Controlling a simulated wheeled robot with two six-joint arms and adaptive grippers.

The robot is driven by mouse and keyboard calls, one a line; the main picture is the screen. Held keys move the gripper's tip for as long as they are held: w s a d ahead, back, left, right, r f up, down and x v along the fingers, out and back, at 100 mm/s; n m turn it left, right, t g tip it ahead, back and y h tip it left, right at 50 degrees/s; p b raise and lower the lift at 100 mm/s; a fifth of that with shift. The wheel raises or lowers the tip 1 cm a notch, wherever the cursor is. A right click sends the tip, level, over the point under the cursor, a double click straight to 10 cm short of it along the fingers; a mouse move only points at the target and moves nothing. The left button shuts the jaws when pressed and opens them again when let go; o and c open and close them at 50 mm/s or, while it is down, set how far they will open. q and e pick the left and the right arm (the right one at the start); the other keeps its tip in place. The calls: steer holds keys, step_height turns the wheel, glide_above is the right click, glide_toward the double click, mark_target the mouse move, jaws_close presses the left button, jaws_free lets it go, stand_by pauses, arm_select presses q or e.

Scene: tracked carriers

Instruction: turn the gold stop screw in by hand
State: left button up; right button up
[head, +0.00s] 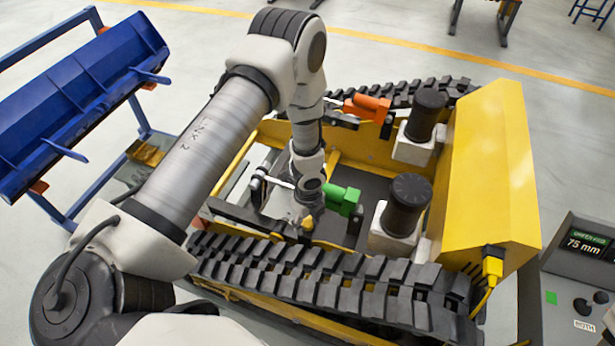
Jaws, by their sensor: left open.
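My left arm reaches in from the left over a yellow tracked carrier (490,165). Its left gripper (278,222) points down into the carrier's open middle, close to a green part (342,199) and just behind the near track. The jaws are open, but the fingers are small and partly covered by the wrist. My right gripper is not in view.
The near black track (330,290) and two black-capped posts (406,203) (425,115) flank the gripper. An orange part (367,107) sits behind. A blue bladed attachment (80,105) stands left. A console (580,275) at right reads 75 mm.

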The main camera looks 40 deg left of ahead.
arm_select(q)
steer(key=c, duration=0.9)
steer(key=m+p, duration=0.2)
steer(key=r+m+p, duration=0.1)
steer(key=m+p, duration=0.1)
steer(key=m, duration=0.1)
steer(key=shift+s+m, duration=0.1)
steer(key=shift+m, duration=0.2)
steer(key=shift+c, duration=0.2)
steer(key=m, duration=0.3)
steer(key=shift+f+p, duration=0.25)
steer(key=shift+p, duration=0.1)
steer(key=shift+f+m, duration=0.25)
steer(key=shift+m, duration=0.35)
